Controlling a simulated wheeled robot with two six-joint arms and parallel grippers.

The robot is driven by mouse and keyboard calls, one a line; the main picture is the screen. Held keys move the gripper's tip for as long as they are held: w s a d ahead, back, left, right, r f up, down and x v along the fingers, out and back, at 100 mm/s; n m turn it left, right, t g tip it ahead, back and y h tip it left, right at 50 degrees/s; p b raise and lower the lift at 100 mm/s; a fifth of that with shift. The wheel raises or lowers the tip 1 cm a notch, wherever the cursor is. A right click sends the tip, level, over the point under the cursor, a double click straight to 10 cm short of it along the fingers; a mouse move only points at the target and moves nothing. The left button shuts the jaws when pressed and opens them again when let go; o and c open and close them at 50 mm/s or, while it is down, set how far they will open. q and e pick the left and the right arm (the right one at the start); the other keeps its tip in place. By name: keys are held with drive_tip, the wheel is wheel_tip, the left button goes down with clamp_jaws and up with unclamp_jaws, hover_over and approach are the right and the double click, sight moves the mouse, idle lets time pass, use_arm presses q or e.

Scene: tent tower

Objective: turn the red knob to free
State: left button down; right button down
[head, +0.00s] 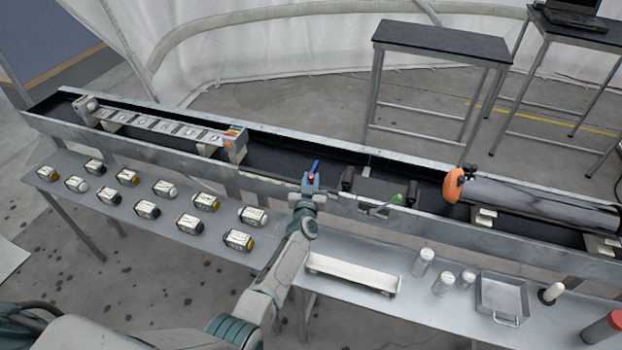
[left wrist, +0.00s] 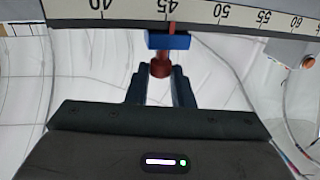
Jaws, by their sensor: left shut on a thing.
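The red knob (left wrist: 160,69) shows in the left wrist view between the two dark fingers of my left gripper (left wrist: 160,88). It sits under a small blue block (left wrist: 168,41) at the edge of a numbered scale (left wrist: 190,12), with a thin red pointer near the 45 mark. In the head view my left gripper (head: 311,188) is at the front wall of the long trough, and a bit of the red knob (head: 311,176) shows at its tip, beside a blue lever (head: 315,167). The left gripper is shut on the knob. My right gripper is not in view.
The long trough (head: 260,184) runs across the view, holding a grey cylinder (head: 540,201) with an orange end at right. A white tray (head: 352,273) and a metal pan (head: 501,295) lie on the right bench.

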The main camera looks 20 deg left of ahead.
use_arm(q)
drive_tip(key=shift+s+f, duration=0.1)
drive_tip(key=c, duration=1.3)
unclamp_jaws()
drive_tip(key=shift+s+a, duration=0.1)
drive_tip(key=shift+s, duration=0.15)
drive_tip(key=shift+s, duration=0.35)
drive_tip(key=shift+s+d, duration=0.35)
drive_tip(key=shift+s, duration=1.3)
drive_tip(key=shift+s+d, duration=0.3)
drive_tip(key=shift+s, duration=1.35)
drive_tip(key=shift+s+d, duration=0.35)
drive_tip(key=shift+s, duration=1.3)
